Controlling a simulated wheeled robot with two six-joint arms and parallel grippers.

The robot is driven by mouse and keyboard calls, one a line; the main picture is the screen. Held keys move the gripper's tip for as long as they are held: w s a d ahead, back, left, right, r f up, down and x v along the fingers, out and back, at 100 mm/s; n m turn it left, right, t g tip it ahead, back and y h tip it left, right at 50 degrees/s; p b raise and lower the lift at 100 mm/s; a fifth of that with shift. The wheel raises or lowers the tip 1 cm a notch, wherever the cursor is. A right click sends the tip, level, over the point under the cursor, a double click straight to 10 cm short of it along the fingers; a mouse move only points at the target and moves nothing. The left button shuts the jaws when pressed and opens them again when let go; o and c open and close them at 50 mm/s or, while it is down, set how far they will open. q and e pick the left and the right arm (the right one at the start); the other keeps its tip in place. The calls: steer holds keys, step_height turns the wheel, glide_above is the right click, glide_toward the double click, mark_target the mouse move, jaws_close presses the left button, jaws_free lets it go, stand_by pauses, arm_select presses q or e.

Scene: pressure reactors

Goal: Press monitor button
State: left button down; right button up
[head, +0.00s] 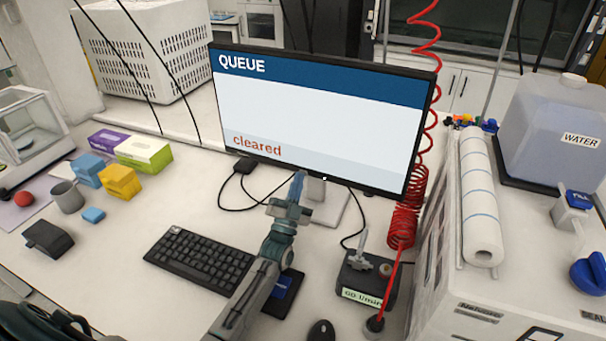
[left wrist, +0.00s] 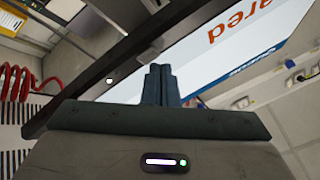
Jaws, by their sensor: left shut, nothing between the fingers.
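The monitor (head: 320,120) stands on the bench, its screen reading "QUEUE" and "cleared". A small white button (head: 325,179) sits on its lower bezel. The button also shows in the left wrist view (left wrist: 109,81), on the dark bezel. My left gripper (head: 298,180) is shut and empty, pointing up in front of the lower bezel, left of the button in the head view. In the left wrist view its closed fingertips (left wrist: 160,70) are to the right of the button. I cannot tell whether the fingertips touch the bezel. My right gripper is not in view.
A keyboard (head: 200,261) lies left of my left arm. A small dark box (head: 367,278) and a red coiled hose (head: 403,222) stand to the right. Bare bench lies left of the monitor stand.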

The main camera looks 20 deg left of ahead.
arm_select(q)
steer(key=shift+w, duration=0.35)
stand_by(0.4)
steer(key=shift+s, duration=0.8)
steer(key=s+p, duration=0.3)
steer(key=s, duration=0.2)
stand_by(1.0)
